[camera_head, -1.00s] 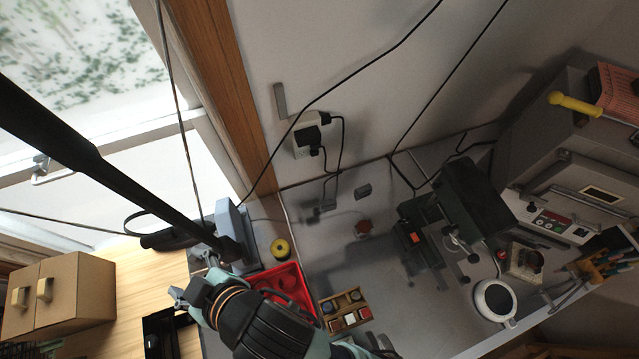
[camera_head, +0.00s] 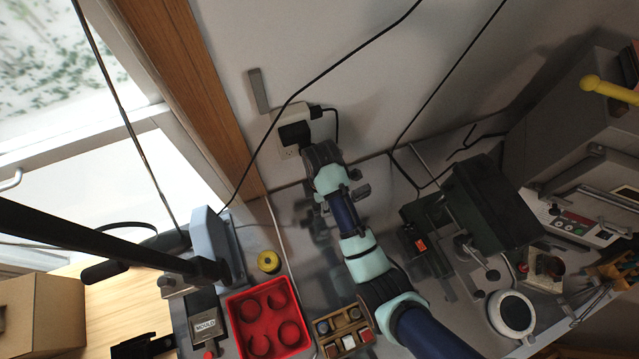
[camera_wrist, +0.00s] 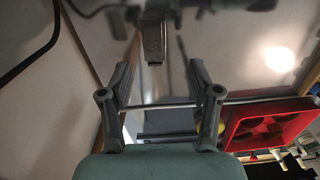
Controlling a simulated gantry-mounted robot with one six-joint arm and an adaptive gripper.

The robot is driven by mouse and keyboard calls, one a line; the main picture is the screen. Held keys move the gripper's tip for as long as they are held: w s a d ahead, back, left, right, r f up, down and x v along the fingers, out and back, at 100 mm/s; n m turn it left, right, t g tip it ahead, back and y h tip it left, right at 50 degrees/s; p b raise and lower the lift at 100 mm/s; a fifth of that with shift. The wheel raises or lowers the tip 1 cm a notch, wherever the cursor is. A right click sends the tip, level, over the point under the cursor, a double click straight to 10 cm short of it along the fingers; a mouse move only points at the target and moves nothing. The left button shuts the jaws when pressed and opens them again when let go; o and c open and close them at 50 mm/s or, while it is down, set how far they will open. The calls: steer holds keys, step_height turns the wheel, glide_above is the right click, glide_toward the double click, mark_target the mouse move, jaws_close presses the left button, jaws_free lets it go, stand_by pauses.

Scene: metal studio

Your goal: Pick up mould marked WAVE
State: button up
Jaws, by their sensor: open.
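No mould with readable WAVE lettering shows in either view. A small metal block (camera_head: 207,325) with a label that appears to read MOULD sits left of the red tray in the head view. A wooden box (camera_head: 322,328) with several small blocks stands right of the tray; any markings on them are too small to read. My gripper (camera_wrist: 160,75) is open in the wrist view, with nothing between its fingers.
The red tray (camera_head: 233,305) has round recesses and also shows in the wrist view (camera_wrist: 265,122). A yellow roll (camera_head: 269,262) lies behind it. A dark machine (camera_head: 488,205) and a round white dish (camera_head: 511,313) stand right. A socket with plugs (camera_head: 293,135) and cables are on the wall.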

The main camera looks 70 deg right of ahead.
steer(key=shift+f, duration=0.95)
steer(key=f, duration=0.5)
steer(key=shift+d+f, duration=0.1)
steer(key=shift+d, duration=0.3)
jaws_close()
